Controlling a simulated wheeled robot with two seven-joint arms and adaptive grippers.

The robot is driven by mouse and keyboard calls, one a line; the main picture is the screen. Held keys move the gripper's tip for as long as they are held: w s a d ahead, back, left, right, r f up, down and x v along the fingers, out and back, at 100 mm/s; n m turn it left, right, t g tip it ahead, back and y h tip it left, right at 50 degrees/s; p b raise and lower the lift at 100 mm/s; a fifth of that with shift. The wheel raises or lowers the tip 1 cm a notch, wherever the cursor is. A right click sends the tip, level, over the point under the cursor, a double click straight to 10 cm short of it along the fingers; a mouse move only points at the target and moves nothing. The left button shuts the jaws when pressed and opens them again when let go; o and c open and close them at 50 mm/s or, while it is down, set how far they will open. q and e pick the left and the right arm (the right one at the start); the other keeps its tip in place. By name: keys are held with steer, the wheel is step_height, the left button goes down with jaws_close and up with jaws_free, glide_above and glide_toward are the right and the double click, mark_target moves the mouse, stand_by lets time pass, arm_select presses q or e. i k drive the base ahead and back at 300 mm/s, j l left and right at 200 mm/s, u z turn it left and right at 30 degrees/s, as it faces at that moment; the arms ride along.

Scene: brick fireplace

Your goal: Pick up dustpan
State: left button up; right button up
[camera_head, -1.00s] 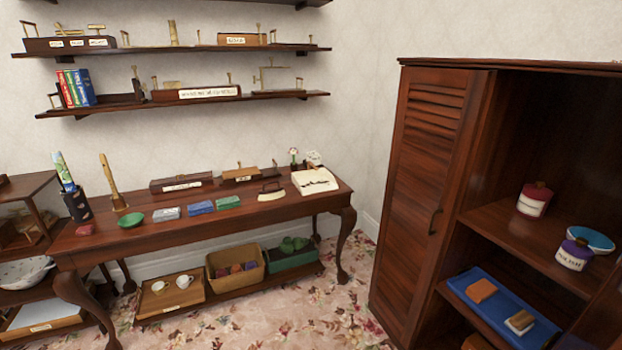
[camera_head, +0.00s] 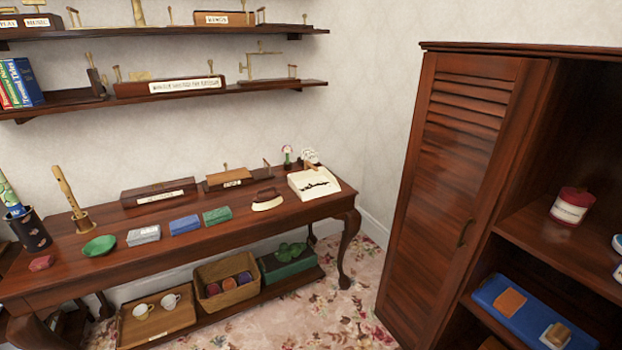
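I cannot make out a dustpan for certain in the head view. A brown brush-like thing with a pale lower edge (camera_head: 268,200) sits on the wooden table (camera_head: 230,228), toward its right end. A shallow white tray-like thing (camera_head: 314,183) with dark marks lies beside it at the table's right end. Neither of my grippers is in view.
A tall louvred cabinet (camera_head: 450,170) stands at the right, its right section open with a red-and-white jar (camera_head: 572,207) and a blue tray (camera_head: 500,293). Wall shelves (camera_head: 240,93) hang above the table. Flowered carpet (camera_head: 330,310) is clear between table and cabinet.

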mark_target(297, 181)
steer(key=i+z, duration=0.15)
steer(key=i, duration=0.65)
steer(key=i+l+z, duration=0.1)
steer(key=i+l, duration=0.35)
steer(key=i, duration=0.1)
